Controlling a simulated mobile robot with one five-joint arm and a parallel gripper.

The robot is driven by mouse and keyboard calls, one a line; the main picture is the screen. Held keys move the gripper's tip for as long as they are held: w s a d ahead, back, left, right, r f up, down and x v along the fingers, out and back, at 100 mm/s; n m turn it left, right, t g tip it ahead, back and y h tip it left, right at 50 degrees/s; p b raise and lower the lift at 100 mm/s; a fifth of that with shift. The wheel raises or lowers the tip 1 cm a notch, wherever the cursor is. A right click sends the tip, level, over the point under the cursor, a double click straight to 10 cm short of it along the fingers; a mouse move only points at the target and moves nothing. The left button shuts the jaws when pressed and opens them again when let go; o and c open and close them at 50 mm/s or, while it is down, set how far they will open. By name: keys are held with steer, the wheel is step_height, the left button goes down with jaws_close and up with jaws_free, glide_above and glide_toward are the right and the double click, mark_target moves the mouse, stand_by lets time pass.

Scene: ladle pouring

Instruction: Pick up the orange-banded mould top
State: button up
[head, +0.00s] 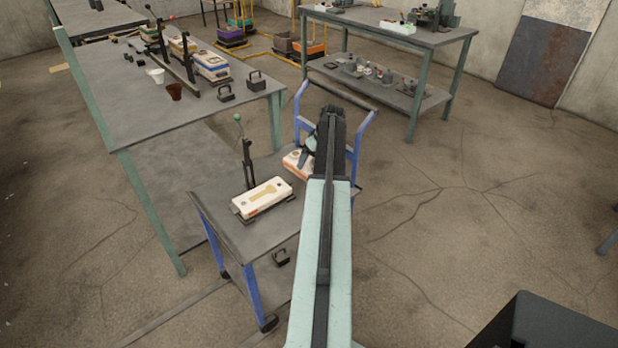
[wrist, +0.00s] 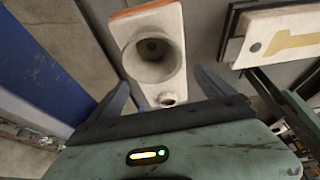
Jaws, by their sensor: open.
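The orange-banded mould top (wrist: 176,25) is a white block with a round pouring cup, a smaller hole and an orange edge. It lies on the trolley, and in the head view (head: 293,162) my arm hides part of it. My gripper (wrist: 162,80) is open over its near end in the wrist view. One dark finger shows on each side of the block, and I cannot tell whether either touches it. In the head view my gripper (head: 308,150) is at the block's right side, mostly hidden by my arm.
A white mould half with a tan key-shaped hollow (head: 262,194) sits beside it, also in the wrist view (wrist: 285,38). A green-knobbed upright lever (head: 246,160) stands behind that half. The trolley's blue handle (head: 366,125) rises at the right. A long workbench (head: 140,105) stands left.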

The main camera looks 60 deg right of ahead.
mark_target(308, 164)
steer(key=b+x, duration=0.6)
steer(key=shift+f, duration=0.2)
steer(key=shift+r, duration=0.2)
steer(key=shift+c, duration=0.3)
steer(key=c, duration=1.8)
steer(key=shift+p, duration=0.3)
steer(key=shift+r, duration=0.1)
step_height(308, 164, up, 4)
steer(key=p, duration=0.4)
steer(key=s+a, duration=0.2)
steer(key=s, duration=0.2)
steer(key=s+a, duration=0.2)
steer(key=s, duration=0.3)
steer(key=s+a+p, duration=0.1)
steer(key=s+a, duration=0.1)
steer(key=s, duration=0.3)
steer(key=shift+s+a+r, duration=0.25)
steer(key=shift+a+r, duration=0.1)
steer(key=shift+r, duration=0.05)
